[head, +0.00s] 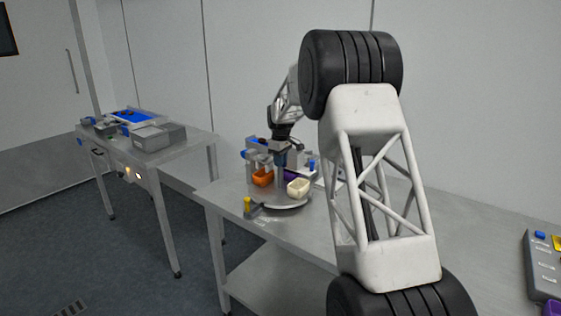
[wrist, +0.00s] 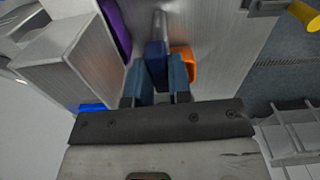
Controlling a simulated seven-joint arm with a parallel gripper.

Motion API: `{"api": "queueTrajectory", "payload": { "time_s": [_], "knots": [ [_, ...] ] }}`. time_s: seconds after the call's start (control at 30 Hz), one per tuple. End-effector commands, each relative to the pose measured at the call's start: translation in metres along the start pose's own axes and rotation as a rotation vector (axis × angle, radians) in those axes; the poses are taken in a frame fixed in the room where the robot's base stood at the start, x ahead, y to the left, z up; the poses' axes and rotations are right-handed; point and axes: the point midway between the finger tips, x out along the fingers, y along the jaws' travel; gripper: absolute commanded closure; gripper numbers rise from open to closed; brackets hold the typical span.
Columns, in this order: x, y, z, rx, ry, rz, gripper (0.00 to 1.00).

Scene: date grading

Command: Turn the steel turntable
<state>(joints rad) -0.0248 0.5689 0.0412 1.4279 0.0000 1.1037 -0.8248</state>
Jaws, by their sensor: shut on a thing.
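The steel turntable (head: 287,207) is a round disc near the front edge of the middle bench, partly hidden by the bowls. An orange bowl (head: 262,178) and a cream bowl (head: 298,188) stand on its near side; a purple bowl (head: 291,175) is partly hidden behind. My gripper (head: 281,151) points down above the middle of the turntable. In the wrist view my gripper (wrist: 159,84) is shut on a blue knob (wrist: 156,55) at the end of a steel rod. The orange bowl (wrist: 184,62) and purple bowl (wrist: 114,28) show on either side. The cream bowl cannot be made out there.
A yellow-topped post (head: 247,206) stands at the bench's front edge, beside the turntable. Grey fixtures with blue parts (head: 258,147) stand behind it. A second bench (head: 187,148) with grey boxes is at left. A grey panel (head: 541,265) lies at far right.

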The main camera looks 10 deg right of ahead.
Motion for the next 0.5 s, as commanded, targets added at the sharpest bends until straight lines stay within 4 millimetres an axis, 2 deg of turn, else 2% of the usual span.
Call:
{"api": "queueTrajectory", "payload": {
  "time_s": [0.5],
  "knots": [
    [-0.0004,-0.0001,-0.0001,-0.229,0.0,0.0,1.0]
  ]
}}
